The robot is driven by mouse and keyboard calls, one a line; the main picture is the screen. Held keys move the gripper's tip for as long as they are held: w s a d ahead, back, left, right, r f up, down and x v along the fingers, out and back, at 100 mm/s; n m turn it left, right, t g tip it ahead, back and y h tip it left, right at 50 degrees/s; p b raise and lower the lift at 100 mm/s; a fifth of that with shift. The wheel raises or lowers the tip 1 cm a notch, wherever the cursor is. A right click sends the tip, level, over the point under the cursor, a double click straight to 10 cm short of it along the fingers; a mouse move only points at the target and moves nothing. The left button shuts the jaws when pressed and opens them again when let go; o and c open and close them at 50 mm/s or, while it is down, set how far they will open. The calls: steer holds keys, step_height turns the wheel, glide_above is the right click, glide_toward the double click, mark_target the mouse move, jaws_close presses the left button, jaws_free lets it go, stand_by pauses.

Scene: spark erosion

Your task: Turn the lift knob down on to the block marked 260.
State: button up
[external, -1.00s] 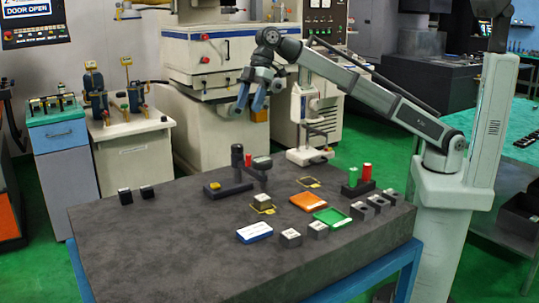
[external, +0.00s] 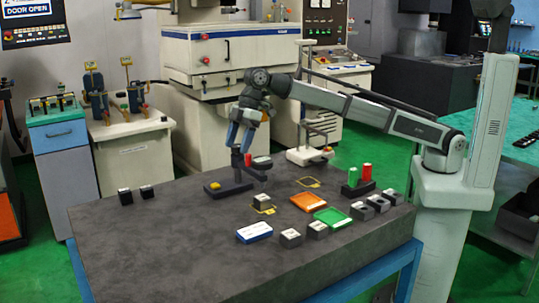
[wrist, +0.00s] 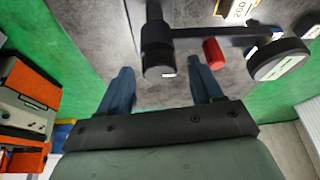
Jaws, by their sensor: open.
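A dark gauge stand (external: 236,187) stands on the stone table. A black round knob with a white mark (wrist: 158,58) tops its column; a red cylinder (wrist: 212,53) sits beside it on the stand's arm, and it also shows in the external view (external: 248,159). No label tells which is the lift knob. A round dial head (wrist: 278,60) is at the arm's end. The block marked 260 (wrist: 238,10) sits on a yellow outline; it is also in the external view (external: 262,200). My gripper (external: 241,146) is open above the column, its fingers (wrist: 162,72) either side of the black knob, apparently not touching.
An orange tray (external: 309,202), a green tray (external: 332,217) and a white-blue card (external: 254,232) lie to the right and front. Several blocks line the right edge. A rack with green and red cylinders (external: 359,188) stands behind them. The table's left front is clear.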

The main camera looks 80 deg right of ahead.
steer(key=c, duration=1.1)
steer(key=m+h, duration=0.1)
steer(key=m, duration=0.2)
steer(key=m+t, duration=0.1)
steer(key=m, duration=0.1)
steer(key=shift+s+a+m+t+h, duration=0.1)
steer(key=shift+a+m+t+h, duration=0.1)
steer(key=shift+m+t+h, duration=0.15)
steer(key=m+h, duration=0.1)
steer(key=m, duration=0.1)
steer(key=m+h, duration=0.1)
steer(key=m, duration=0.2)
steer(key=shift+a+m, duration=0.15)
steer(key=shift+m, duration=0.1)
steer(key=m+h, duration=0.2)
steer(key=m, duration=0.3)
steer(key=shift+a, duration=0.1)
steer(key=m+g, duration=0.1)
steer(key=m, duration=0.1)
steer(key=m+h, duration=0.1)
steer(key=m, duration=0.2)
steer(key=shift+g+h, duration=0.25)
steer(key=shift+g, duration=0.1)
